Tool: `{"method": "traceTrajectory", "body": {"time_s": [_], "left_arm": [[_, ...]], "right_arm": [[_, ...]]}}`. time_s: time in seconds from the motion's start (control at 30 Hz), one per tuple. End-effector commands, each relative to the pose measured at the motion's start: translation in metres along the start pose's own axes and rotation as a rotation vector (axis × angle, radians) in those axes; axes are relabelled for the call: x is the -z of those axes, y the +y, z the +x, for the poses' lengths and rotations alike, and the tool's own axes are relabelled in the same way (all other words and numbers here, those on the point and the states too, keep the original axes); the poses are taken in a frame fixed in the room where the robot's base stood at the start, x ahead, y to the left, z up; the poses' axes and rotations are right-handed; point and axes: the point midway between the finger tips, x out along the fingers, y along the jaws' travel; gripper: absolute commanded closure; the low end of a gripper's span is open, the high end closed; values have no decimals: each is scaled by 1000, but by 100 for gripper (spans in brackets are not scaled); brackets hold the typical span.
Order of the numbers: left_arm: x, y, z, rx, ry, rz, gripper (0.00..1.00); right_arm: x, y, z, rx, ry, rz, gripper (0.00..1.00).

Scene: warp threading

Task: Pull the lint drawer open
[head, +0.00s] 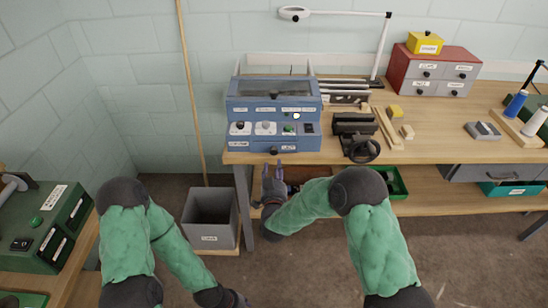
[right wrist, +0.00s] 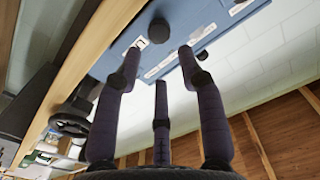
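The blue machine (head: 305,107) stands at the back left of the workbench. Its lower front has labels too small to read and a dark round knob (head: 274,151) at the bottom. I take this low front part to be the lint drawer, and it looks flush. In the right wrist view the blue front shows with a black knob (right wrist: 159,31) beyond the fingers. My right gripper (head: 273,168) is just in front of the bench edge, below the knob, fingers pointing up. Its fingers are spread, empty and apart from the knob.
The wooden bench edge (head: 420,158) runs close beside my right gripper. A grey bin (head: 210,215) stands on the floor left of it. A black vise-like tool with a handwheel (head: 360,148) sits right of the machine. A green tray (head: 398,184) is on the lower shelf.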

Motion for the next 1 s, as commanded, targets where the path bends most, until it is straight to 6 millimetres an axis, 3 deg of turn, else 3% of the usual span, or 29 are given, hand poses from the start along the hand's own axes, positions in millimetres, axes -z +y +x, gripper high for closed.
{"method": "traceTrajectory", "body": {"time_s": [0.2,0.4,0.83,1.0], "left_arm": [[0,-4,12,0,0,0,60],[1,-6,17,0,0,0,60],[1,-6,18,0,0,0,60],[1,-6,18,0,0,0,60]], "right_arm": [[-3,1,40,-1,1,1,60],[-2,0,64,1,-1,0,60],[-1,0,72,1,-3,0,60],[-1,0,72,1,-2,0,100]]}}
